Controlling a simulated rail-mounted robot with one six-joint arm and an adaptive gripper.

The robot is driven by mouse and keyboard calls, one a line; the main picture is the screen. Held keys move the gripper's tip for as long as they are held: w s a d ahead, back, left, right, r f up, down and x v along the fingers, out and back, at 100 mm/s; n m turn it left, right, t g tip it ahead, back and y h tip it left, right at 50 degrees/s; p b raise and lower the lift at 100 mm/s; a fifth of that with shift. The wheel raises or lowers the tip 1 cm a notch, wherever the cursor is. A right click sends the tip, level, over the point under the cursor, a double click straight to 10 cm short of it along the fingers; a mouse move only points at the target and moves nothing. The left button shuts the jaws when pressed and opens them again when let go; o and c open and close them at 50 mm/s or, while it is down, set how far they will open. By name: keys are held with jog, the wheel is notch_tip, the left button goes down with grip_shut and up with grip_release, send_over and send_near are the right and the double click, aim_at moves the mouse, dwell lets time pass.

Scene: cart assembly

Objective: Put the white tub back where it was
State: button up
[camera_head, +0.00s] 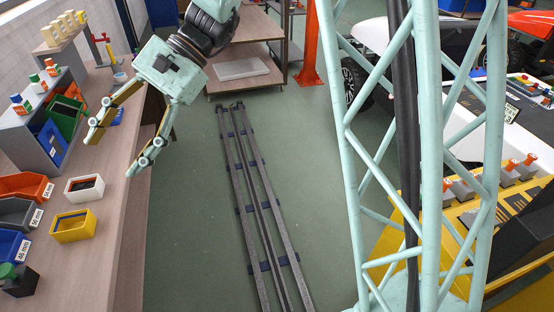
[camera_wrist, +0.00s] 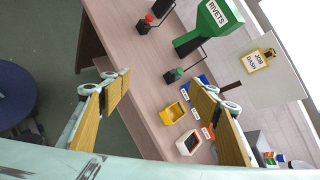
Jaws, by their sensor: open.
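The white tub (camera_head: 73,196) sits upright on the wooden bench, just behind the yellow tub (camera_head: 74,236), and holds something dark. In the wrist view the white tub (camera_wrist: 182,150) lies beyond the open jaws, beside the yellow tub (camera_wrist: 166,118). My gripper (camera_head: 114,149) is open and empty. It hangs above the bench near its edge, to the upper right of the white tub in the head view and apart from it. In the wrist view my gripper's fingers (camera_wrist: 162,92) are spread wide with nothing between them.
Orange (camera_head: 22,186), grey (camera_head: 14,213) and blue (camera_head: 10,246) labelled bins line the bench's left side. A grey rack (camera_head: 25,132) with bottles stands behind them. A green RIVETS box (camera_wrist: 214,22) is in the wrist view. Floor rails (camera_head: 256,205) run beside the bench.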

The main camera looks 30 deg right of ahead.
jog(key=s+d+r+n+t+h, duration=0.2)
jog(key=s+d+h, duration=0.1)
jog(key=s+d, duration=0.6)
jog(key=s+d+r+n+t+h, duration=0.2)
jog(key=s+d+n+h, duration=0.1)
jog(key=s+d, duration=0.7)
jog(key=s+d+r+n+t+h, duration=0.2)
jog(key=s+d+r+h, duration=0.1)
jog(key=s+d, duration=0.6)
jog(key=shift+s+d+n+t+h, duration=0.2)
jog(key=shift+d+n+t+h, duration=0.2)
jog(key=shift+d+h, duration=0.4)
